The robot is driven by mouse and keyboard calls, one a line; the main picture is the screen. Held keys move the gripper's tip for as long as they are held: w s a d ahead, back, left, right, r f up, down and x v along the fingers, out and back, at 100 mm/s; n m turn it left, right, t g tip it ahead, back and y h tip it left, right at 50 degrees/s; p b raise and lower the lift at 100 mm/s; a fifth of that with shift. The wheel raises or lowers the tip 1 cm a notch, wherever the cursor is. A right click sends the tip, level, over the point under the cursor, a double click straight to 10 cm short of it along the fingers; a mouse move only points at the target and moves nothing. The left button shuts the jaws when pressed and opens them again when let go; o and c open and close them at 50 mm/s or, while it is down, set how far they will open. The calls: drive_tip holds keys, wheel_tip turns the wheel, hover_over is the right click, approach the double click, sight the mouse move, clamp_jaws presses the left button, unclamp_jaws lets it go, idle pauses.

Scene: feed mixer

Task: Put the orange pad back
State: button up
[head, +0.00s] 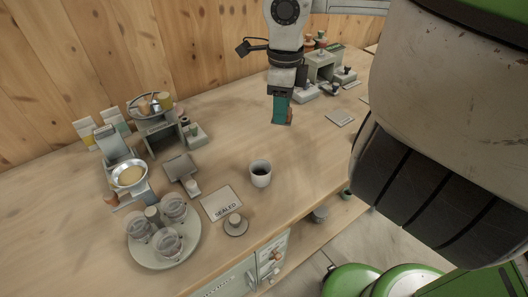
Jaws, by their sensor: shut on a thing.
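My gripper (281,96) hangs fingers-down over the back middle of the bench in the head view. It is shut on a small upright teal piece (280,110) with a brownish edge on its right side. The piece's lower end is close to the bench top; I cannot tell whether it touches. I cannot make out whether this is the orange pad. A small orange-tan piece (165,104) shows at the ring-topped stand (157,130) on the left.
A white cup (260,174) of dark liquid stands mid-bench near a "SEALED" card (222,204). A round tray (190,252) with several glass jars is at front left. Small grey fixtures (320,66) and a flat grey plate (340,118) lie right of my gripper.

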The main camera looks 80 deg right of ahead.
drive_tip(key=s+a+m+b, duration=0.3)
drive_tip(key=s+a+m, duration=0.1)
drive_tip(key=s+m, duration=0.35)
drive_tip(key=shift+m, duration=0.35)
drive_tip(key=w+d+f, duration=0.1)
drive_tip(key=w+d, duration=0.1)
drive_tip(key=w+d+f+p, duration=0.1)
drive_tip(key=w+d+f, duration=0.1)
drive_tip(key=w, duration=0.1)
drive_tip(key=w+d+f+p, duration=0.1)
drive_tip(key=w+d, duration=0.1)
drive_tip(key=w, duration=0.1)
drive_tip(key=shift+w+f, duration=0.25)
drive_tip(key=shift+f, duration=0.1)
drive_tip(key=f, duration=0.1)
drive_tip(key=w+d+f, duration=0.1)
drive_tip(key=w+f, duration=0.1)
drive_tip(key=f, duration=0.1)
drive_tip(key=shift+w+d, duration=0.15)
drive_tip(key=shift+d, duration=0.25)
drive_tip(key=shift+w+d+f, duration=0.35)
drive_tip(key=shift+w+f, duration=0.1)
drive_tip(key=shift+f, duration=0.2)
drive_tip(key=shift+w+d+f, duration=0.15)
drive_tip(key=shift+f, duration=1.65)
